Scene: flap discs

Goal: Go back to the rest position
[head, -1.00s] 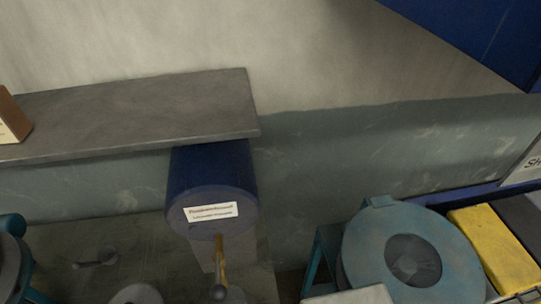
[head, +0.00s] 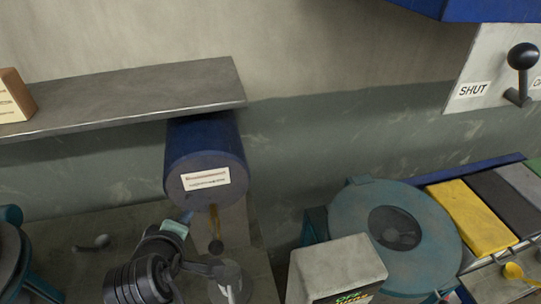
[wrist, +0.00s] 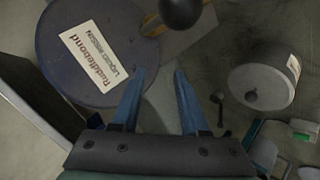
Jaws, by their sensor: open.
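My gripper (wrist: 160,73) is open and empty in the wrist view, its two blue fingers apart. In the head view my dark arm rises from the bottom, and the gripper (head: 186,216) shows small, just in front of and below the blue drum (head: 190,148). The drum has a white label and also fills the upper left of the wrist view (wrist: 75,35). A tap lever with a black ball knob (head: 216,245) hangs below the drum; the knob (wrist: 181,12) is beyond the fingertips in the wrist view. I cannot tell whether the fingers touch anything.
A grey shelf (head: 110,102) runs above the bench, with a small box (head: 13,97) at its left end. A lever marked SHUT (head: 520,75) is on the wall.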

